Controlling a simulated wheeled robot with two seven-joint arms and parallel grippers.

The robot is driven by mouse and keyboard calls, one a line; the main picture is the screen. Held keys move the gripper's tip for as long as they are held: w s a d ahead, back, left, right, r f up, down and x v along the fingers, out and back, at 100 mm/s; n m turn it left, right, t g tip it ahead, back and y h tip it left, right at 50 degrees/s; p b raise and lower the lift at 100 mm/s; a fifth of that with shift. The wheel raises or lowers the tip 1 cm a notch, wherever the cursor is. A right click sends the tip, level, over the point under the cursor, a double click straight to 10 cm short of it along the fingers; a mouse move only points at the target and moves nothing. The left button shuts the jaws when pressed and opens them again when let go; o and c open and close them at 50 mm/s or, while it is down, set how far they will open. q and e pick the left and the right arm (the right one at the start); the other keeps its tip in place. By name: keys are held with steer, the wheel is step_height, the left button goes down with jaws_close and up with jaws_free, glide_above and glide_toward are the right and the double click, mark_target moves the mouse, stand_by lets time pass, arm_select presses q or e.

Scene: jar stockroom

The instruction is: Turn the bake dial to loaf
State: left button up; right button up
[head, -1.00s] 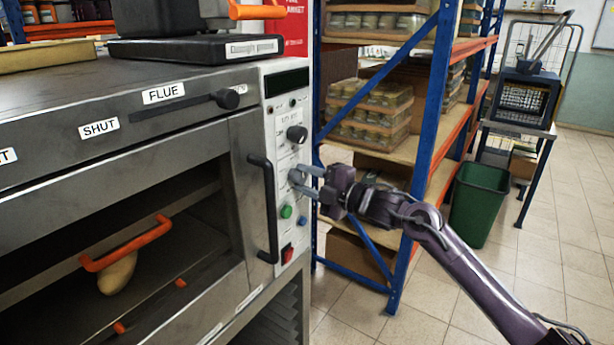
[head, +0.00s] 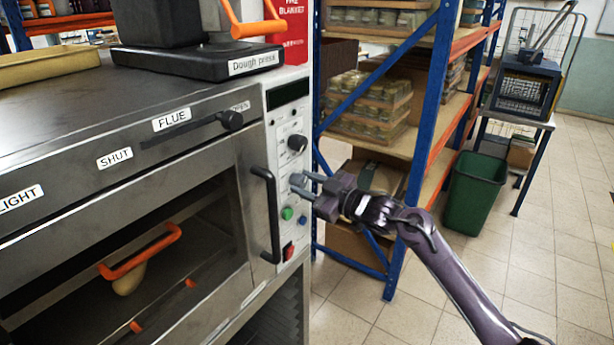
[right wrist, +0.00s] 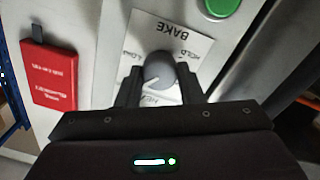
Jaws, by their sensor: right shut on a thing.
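The bake dial (right wrist: 159,70) is a round grey knob with a white pointer line, on a white plate that reads BAKE upside down in the right wrist view. The pointer slants to the lower left there; the small words around the dial are blurred. My right gripper (right wrist: 158,88) is shut on the dial, one finger on each side. In the head view my right gripper (head: 300,185) reaches the oven's control panel (head: 290,120) from the right, and its fingers hide most of the dial. My left gripper is not in view.
A black knob (head: 297,143) sits above the gripper on the panel, with a green button (head: 287,213) and red switch (head: 288,251) below. The black oven door handle (head: 268,215) is close on the left. Blue-framed shelving (head: 424,110) stands behind my right arm.

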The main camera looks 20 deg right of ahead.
steer(key=m+p, duration=0.4)
steer(key=m, duration=0.1)
steer(key=shift+r+m, duration=0.15)
steer(key=shift+m, duration=0.15)
steer(key=shift+f+m+p, duration=0.2)
steer(key=shift+m+p, duration=1.4)
steer(key=shift+m, duration=0.2)
steer(key=shift+f, duration=0.1)
steer(key=o, duration=1)
steer(key=b+v, duration=0.2)
steer(key=v, duration=0.5)
steer(key=shift+s+d+r, duration=0.2)
steer(key=shift+s+d, duration=0.05)
steer(key=shift+d, duration=0.05)
